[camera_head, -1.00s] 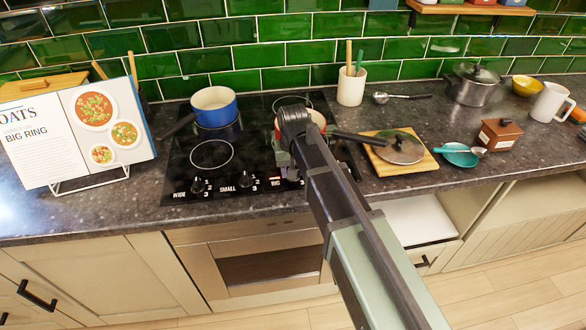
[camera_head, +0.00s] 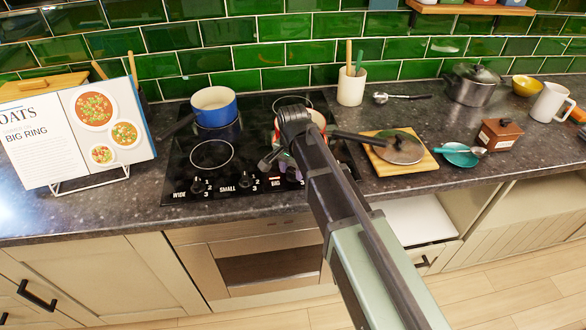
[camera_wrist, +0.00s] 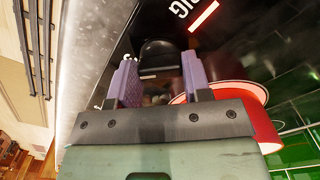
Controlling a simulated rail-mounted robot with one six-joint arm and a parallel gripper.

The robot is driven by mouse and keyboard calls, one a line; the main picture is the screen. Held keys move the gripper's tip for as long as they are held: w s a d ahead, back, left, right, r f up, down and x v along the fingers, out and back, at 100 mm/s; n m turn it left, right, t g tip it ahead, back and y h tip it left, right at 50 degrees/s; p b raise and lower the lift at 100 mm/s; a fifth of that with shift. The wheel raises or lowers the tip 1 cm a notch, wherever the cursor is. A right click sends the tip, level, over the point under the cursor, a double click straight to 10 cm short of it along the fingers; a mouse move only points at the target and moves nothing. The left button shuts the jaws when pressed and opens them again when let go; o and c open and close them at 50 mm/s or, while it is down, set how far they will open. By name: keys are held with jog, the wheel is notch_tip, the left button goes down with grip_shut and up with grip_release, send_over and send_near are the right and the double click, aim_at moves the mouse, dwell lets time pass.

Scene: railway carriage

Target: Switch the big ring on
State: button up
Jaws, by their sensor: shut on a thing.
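The hob (camera_head: 180,165) has a row of black knobs along its front edge, labelled WIDE, SMALL and BIG. The BIG knob (camera_head: 291,174) is partly covered by my arm in the head view. In the wrist view, the black knob (camera_wrist: 158,50) sits between the two purple fingertips of my gripper (camera_wrist: 160,72), with the BIG label and a red bar beside it. My gripper is shut on this knob. In the head view, my gripper (camera_head: 272,160) reaches down at the hob's front right. The knob's exact setting cannot be read.
A red pan (camera_wrist: 240,92) stands close beside my gripper on the hob. A blue pot (camera_head: 215,108) stands at the back left of the hob. A lidded pan on a wooden board (camera_head: 425,160) lies to the right. An open cookbook (camera_head: 35,140) stands left.

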aim_at(293, 170)
dwell(0.4)
jog(key=o, duration=0.9)
notch_tip(293, 170, up, 11)
jog(key=p, duration=1)
jog(key=shift+f+p, duration=0.1)
jog(key=shift+p, duration=0.3)
